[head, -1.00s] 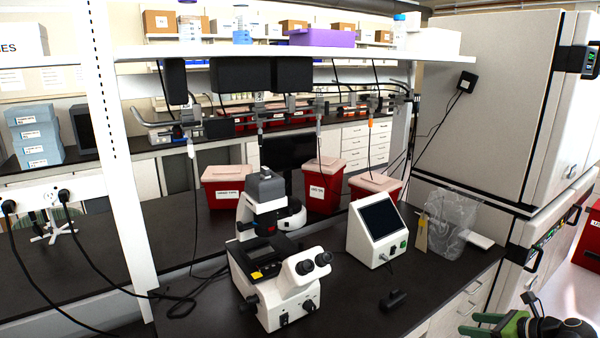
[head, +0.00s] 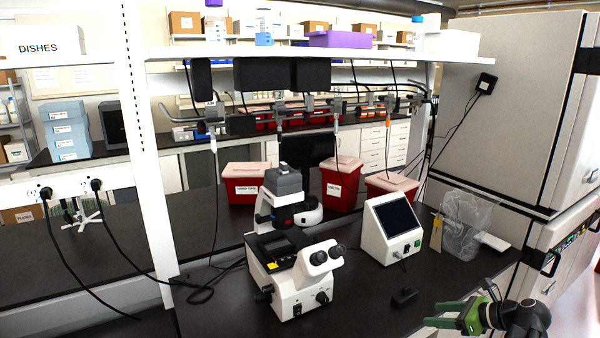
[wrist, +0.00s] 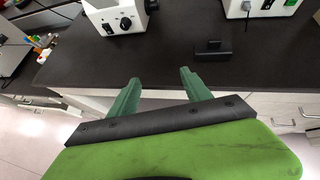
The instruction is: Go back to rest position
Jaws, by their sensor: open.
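My gripper (head: 440,314) shows at the lower right of the head view, with green fingers pointing left over the bench's front side. In the wrist view my gripper (wrist: 158,88) has its two green fingers spread apart with nothing between them. The fingers point toward the front edge of the black bench (wrist: 150,65). The gripper touches nothing that I can see.
A white microscope (head: 296,275), a white box with a dark screen (head: 391,228) and a small black device (head: 404,297) stand on the bench. Red bins (head: 341,186) stand behind. A large grey cabinet (head: 505,120) stands at right. Pale floor (wrist: 40,145) is clear below.

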